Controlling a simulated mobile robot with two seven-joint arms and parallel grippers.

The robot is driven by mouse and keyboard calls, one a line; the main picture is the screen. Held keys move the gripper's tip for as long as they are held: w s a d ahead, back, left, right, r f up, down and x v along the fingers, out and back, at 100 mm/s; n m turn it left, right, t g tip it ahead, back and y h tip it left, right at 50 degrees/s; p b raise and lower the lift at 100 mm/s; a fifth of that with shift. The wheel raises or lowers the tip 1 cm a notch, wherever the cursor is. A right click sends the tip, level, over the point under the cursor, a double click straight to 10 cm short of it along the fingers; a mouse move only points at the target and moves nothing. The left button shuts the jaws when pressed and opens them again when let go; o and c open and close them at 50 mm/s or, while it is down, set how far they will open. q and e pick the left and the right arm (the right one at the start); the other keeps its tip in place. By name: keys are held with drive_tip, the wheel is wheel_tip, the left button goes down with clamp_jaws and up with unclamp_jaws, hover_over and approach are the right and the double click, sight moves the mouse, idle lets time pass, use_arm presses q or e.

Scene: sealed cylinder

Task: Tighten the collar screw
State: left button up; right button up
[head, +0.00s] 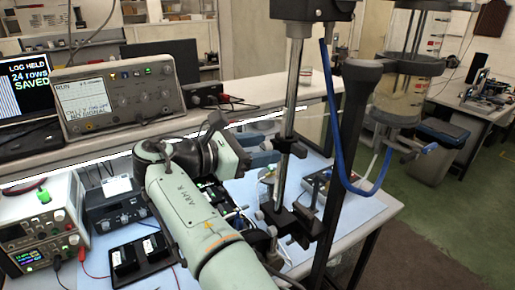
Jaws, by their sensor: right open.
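A bright steel post (291,95) stands upright on the bench. A small dark piece (291,149), perhaps the collar, sits on the post at mid height; its screw is too small to make out. My right gripper (272,152) is open beside the post, just left of the dark piece. I cannot tell whether its fingers touch that piece. My left gripper is not in view.
A blue hose (331,120) loops down by the column. Black clamp blocks (290,222) sit low on the post. An oscilloscope (118,98), a power supply (42,225) and cables crowd the left. Pale blue mat (367,211) is bare near the right bench edge.

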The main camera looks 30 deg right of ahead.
drive_tip(key=s+a+r, duration=0.1)
drive_tip(key=a+r, duration=0.1)
drive_tip(key=a, duration=1.1)
drive_tip(key=shift+r, duration=0.15)
drive_tip(key=shift+s, duration=0.1)
